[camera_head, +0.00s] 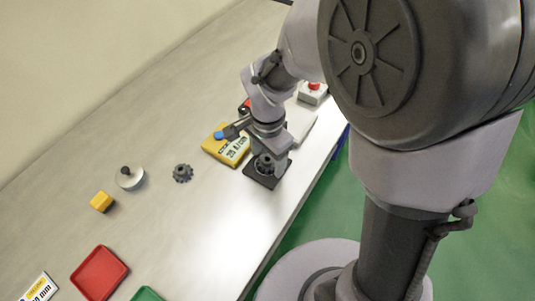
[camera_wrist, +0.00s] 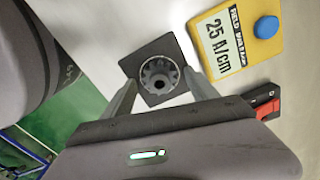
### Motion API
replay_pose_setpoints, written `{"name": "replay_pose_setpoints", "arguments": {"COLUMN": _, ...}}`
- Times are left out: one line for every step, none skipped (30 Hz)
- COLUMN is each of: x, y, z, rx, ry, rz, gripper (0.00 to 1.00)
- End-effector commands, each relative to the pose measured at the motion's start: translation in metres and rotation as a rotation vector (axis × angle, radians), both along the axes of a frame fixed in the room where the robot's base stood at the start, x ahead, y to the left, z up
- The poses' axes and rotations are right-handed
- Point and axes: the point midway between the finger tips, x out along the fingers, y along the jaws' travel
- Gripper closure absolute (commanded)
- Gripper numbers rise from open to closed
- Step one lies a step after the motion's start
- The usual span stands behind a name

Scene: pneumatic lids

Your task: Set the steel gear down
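My gripper (camera_wrist: 159,76) points down at a dark square plate (camera_wrist: 152,98) on the table. A grey toothed gear (camera_wrist: 158,79) with a round hub sits between its two fingertips, over the middle of the plate. The fingertips lie close against opposite sides of the gear. The head view shows the gear (camera_head: 265,165) low over the plate (camera_head: 257,177), partly hidden by my gripper. I cannot tell whether it touches the plate. A second, darker gear (camera_head: 182,173) lies on the table to the left.
A yellow meter (camera_head: 226,148) marked "25 A/cm" stands close to the plate. A red-button box (camera_head: 313,92) is behind. A white knobbed disc (camera_head: 130,178), a yellow block (camera_head: 102,201) and a red tray (camera_head: 99,272) are at left. The table's edge is close right of the plate.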

Motion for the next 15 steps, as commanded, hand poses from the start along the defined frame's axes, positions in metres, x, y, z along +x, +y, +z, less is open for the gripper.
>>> {"name": "replay_pose_setpoints", "arguments": {"x": 0.000, "y": 0.000, "z": 0.000, "rx": 0.000, "ry": 0.000, "rz": 0.000, "gripper": 0.31}}
{"name": "replay_pose_setpoints", "arguments": {"x": 0.000, "y": 0.000, "z": 0.000, "rx": 0.000, "ry": 0.000, "rz": 0.000, "gripper": 0.31}}
{"name": "replay_pose_setpoints", "arguments": {"x": 0.000, "y": 0.000, "z": 0.000, "rx": 0.000, "ry": 0.000, "rz": 0.000, "gripper": 0.31}}
{"name": "replay_pose_setpoints", "arguments": {"x": 0.000, "y": 0.000, "z": 0.000, "rx": 0.000, "ry": 0.000, "rz": 0.000, "gripper": 0.31}}
{"name": "replay_pose_setpoints", "arguments": {"x": 0.000, "y": 0.000, "z": 0.000, "rx": 0.000, "ry": 0.000, "rz": 0.000, "gripper": 0.31}}
{"name": "replay_pose_setpoints", "arguments": {"x": 0.000, "y": 0.000, "z": 0.000, "rx": 0.000, "ry": 0.000, "rz": 0.000, "gripper": 0.31}}
{"name": "replay_pose_setpoints", "arguments": {"x": 0.000, "y": 0.000, "z": 0.000, "rx": 0.000, "ry": 0.000, "rz": 0.000, "gripper": 0.31}}
{"name": "replay_pose_setpoints", "arguments": {"x": 0.000, "y": 0.000, "z": 0.001, "rx": 0.000, "ry": 0.000, "rz": 0.000, "gripper": 0.31}}
{"name": "replay_pose_setpoints", "arguments": {"x": 0.000, "y": 0.000, "z": 0.004, "rx": 0.000, "ry": 0.000, "rz": 0.000, "gripper": 0.31}}
{"name": "replay_pose_setpoints", "arguments": {"x": 0.000, "y": 0.000, "z": 0.009, "rx": 0.000, "ry": 0.000, "rz": 0.000, "gripper": 0.31}}
{"name": "replay_pose_setpoints", "arguments": {"x": 0.000, "y": 0.000, "z": 0.013, "rx": 0.000, "ry": -0.002, "rz": -0.001, "gripper": 0.31}}
{"name": "replay_pose_setpoints", "arguments": {"x": 0.001, "y": 0.000, "z": 0.023, "rx": 0.001, "ry": -0.004, "rz": 0.000, "gripper": 0.31}}
{"name": "replay_pose_setpoints", "arguments": {"x": 0.001, "y": 0.000, "z": 0.032, "rx": 0.001, "ry": -0.004, "rz": 0.000, "gripper": 0.31}}
{"name": "replay_pose_setpoints", "arguments": {"x": 0.001, "y": 0.000, "z": 0.042, "rx": 0.001, "ry": -0.004, "rz": 0.000, "gripper": 0.31}}
{"name": "replay_pose_setpoints", "arguments": {"x": 0.001, "y": 0.000, "z": 0.055, "rx": 0.001, "ry": -0.005, "rz": 0.000, "gripper": 0.31}}
